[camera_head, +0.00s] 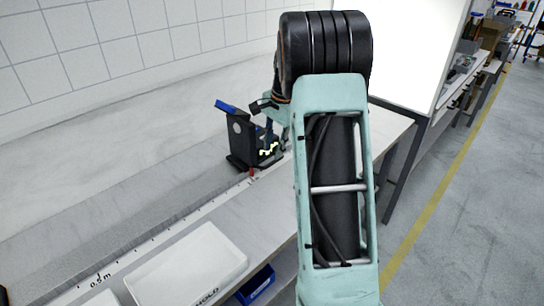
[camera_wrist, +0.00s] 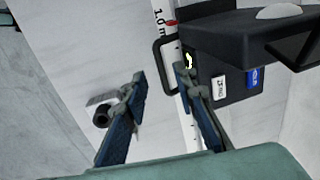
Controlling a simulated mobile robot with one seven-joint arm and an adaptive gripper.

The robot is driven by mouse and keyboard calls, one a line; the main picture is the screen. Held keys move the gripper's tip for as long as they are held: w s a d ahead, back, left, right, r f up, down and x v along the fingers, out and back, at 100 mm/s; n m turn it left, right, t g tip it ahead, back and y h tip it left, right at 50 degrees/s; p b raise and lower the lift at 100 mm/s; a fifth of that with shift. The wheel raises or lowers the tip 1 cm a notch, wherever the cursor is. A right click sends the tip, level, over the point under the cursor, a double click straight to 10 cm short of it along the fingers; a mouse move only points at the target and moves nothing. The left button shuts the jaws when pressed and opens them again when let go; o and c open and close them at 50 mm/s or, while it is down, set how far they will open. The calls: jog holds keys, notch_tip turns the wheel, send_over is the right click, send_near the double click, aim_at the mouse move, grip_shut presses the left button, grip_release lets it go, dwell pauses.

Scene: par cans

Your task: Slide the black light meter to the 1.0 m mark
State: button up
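The black light meter (camera_head: 239,138) stands upright on the bench rail beside the white scale strip. In the wrist view the black meter body (camera_wrist: 232,42) fills the top right, with a black loop handle (camera_wrist: 158,62) on its left side. A red pointer (camera_wrist: 170,22) lies beside the printed 1.0 m mark (camera_wrist: 160,16). My gripper (camera_wrist: 160,75) is open, its blue-padded fingers apart near the handle. The right finger partly overlaps the handle's side in view; I cannot tell whether they touch. In the head view my gripper (camera_head: 243,124) is at the meter, partly hidden by my arm.
The scale (camera_head: 150,245) runs along the bench, with a 0.5 m mark nearer. A white tray marked HOLD (camera_head: 190,262) and a blue bin (camera_head: 257,284) are at the front. A small grey fitting with a black knob (camera_wrist: 102,115) is left of my fingers. A wall stands behind.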

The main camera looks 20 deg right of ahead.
notch_tip(320, 180, up, 7)
jog(key=s, duration=0.1)
jog(key=shift+d, duration=0.2)
dwell(0.4)
